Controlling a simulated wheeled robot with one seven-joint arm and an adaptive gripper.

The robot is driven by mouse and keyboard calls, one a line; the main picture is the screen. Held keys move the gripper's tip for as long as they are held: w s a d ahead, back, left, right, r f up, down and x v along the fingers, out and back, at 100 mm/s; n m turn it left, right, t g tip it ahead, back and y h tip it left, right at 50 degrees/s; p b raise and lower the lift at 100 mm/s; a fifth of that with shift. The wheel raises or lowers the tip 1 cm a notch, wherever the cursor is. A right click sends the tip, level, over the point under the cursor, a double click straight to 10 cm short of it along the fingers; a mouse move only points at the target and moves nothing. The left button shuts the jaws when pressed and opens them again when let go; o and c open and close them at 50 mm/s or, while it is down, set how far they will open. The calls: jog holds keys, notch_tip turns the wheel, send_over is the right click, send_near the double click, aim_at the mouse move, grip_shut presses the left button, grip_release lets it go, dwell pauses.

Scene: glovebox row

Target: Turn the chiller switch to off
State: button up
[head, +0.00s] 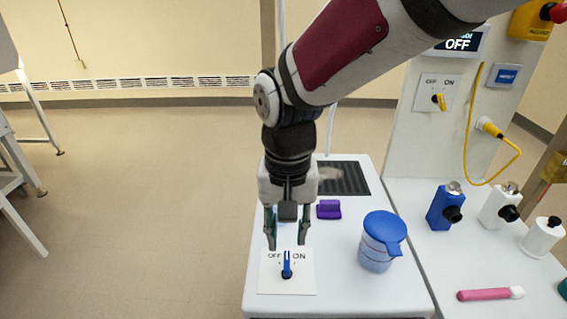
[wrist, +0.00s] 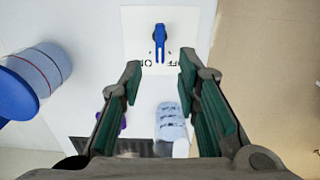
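A blue switch lever (head: 287,264) stands on a white plate (head: 268,284) marked OFF on the left and ON on the right, on the white bench top. The lever points roughly straight up between the two words in the head view. No chiller label is readable. In the wrist view the lever (wrist: 160,42) shows on its plate (wrist: 197,30), just beyond the fingertips, with the words upside down. My gripper (head: 287,237) is open, pointing down above the far edge of the plate. Its fingers (wrist: 160,68) are apart, with nothing between them at the tips.
A blue-lidded jug (head: 375,260) stands right of the plate. A purple block (head: 328,209) and a dark grille (head: 345,178) lie behind. A yellow OFF/ON switch (head: 439,100) is on the wall panel, under a display reading OFF.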

aim_at(287, 256)
notch_tip(287, 256, down, 6)
jog(key=shift+r+b, duration=0.15)
jog(key=shift+b, duration=0.3)
jog(key=shift+c, duration=0.2)
grip_shut()
